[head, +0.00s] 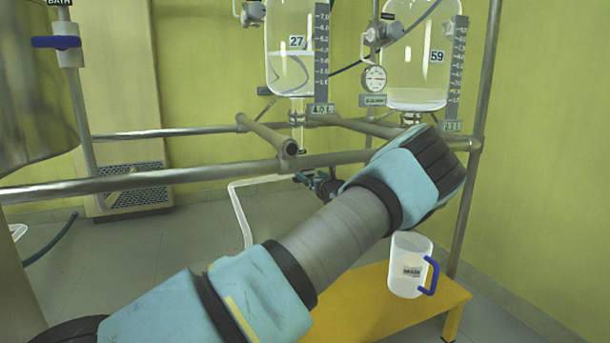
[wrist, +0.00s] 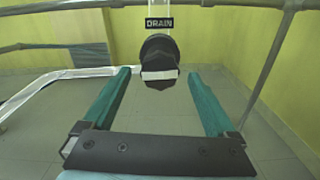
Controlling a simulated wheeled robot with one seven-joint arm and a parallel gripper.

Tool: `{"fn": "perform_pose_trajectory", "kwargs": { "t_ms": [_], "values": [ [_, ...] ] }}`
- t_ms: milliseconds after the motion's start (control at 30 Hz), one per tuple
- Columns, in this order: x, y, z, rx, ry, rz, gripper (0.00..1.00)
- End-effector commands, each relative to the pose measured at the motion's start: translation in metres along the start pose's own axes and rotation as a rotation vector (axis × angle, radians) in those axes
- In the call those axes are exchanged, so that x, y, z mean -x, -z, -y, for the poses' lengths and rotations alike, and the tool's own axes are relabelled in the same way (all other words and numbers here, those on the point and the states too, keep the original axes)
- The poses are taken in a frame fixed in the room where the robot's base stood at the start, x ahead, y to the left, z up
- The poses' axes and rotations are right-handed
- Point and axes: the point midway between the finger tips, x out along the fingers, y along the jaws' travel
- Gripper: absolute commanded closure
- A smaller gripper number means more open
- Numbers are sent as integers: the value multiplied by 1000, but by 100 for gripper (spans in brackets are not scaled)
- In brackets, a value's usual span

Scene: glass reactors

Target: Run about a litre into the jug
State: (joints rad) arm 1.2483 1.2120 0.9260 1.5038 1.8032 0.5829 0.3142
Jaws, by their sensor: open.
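The clear jug (head: 404,285) with a blue handle stands upright on a yellow stool (head: 370,305) and looks empty. Glass vessel 27 (head: 290,22) holds clear liquid and has a scale at its right side. In the wrist view a black drain valve knob (wrist: 160,55) sits under a DRAIN label (wrist: 159,23). My gripper (wrist: 157,76) is open, its two teal fingers either side of the knob's line, with the knob at or just beyond the fingertips. I cannot tell whether they touch it.
Glass vessel 59 (head: 415,60) hangs at the right with a little liquid at its bottom. A metal rail frame (head: 180,175) crosses in front. A pale tube (head: 240,215) bends down to the floor. A blue-handled valve (head: 56,42) is at the upper left.

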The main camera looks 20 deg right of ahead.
Motion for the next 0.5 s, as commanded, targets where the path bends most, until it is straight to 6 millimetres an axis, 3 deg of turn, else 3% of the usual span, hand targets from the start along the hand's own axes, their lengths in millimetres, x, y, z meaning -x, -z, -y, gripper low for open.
{"fn": "perform_pose_trajectory", "kwargs": {
  "t_ms": [200, 500],
  "values": [
    [-31, 2, -1, 3, -2, 0, 8],
    [-42, 1, -1, 3, -2, -1, 8]
  ]
}}
